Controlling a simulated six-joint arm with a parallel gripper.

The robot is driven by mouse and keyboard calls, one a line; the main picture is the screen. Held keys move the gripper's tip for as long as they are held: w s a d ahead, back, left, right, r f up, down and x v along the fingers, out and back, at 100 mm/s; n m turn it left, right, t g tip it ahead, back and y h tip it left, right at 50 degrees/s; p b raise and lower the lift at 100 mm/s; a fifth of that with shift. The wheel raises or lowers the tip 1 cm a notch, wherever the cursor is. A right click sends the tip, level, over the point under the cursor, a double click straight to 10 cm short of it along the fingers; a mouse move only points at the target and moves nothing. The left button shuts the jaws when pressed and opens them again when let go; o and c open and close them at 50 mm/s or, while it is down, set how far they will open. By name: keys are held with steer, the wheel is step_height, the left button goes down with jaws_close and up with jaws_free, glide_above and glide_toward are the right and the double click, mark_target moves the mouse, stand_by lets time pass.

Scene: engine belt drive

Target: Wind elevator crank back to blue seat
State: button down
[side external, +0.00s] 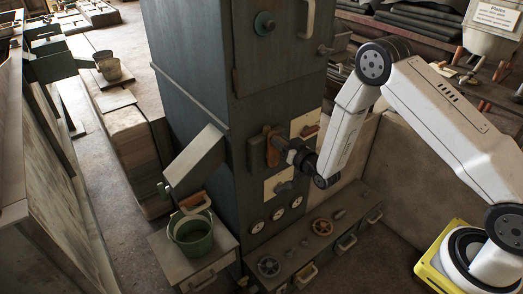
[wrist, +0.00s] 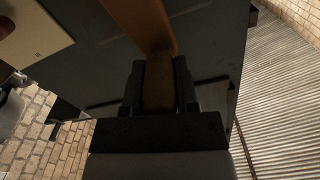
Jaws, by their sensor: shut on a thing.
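The elevator crank (side external: 270,154), an orange-brown lever, is on the front of the dark cabinet, against a dark plate. My gripper (side external: 281,143) reaches it from the right. In the wrist view, the crank's orange arm (wrist: 143,22) runs down from the top edge to a brown grip. My gripper (wrist: 159,88) is shut on that grip, with one black finger on each side. The fingers and wrist hide part of the crank. I cannot make out a blue seat in either view.
The tall dark cabinet (side external: 190,75) carries cream panels, gauges (side external: 278,214) and a slanted grey chute (side external: 195,160). A green bucket (side external: 190,235) stands on a box below. A low ledge with handwheels (side external: 322,227) juts out under my gripper. Floor left of the cabinet is partly open.

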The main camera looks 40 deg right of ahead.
mark_target(273, 150)
steer(key=a+f+n, duration=0.8)
steer(key=f+n, duration=0.1)
steer(key=n, duration=0.9)
steer(key=shift+f, duration=0.2)
steer(key=shift+s, duration=0.1)
stand_by(0.3)
steer(key=shift+c, duration=1.8)
jaws_free()
steer(key=s, duration=0.7)
steer(key=shift+s, duration=0.35)
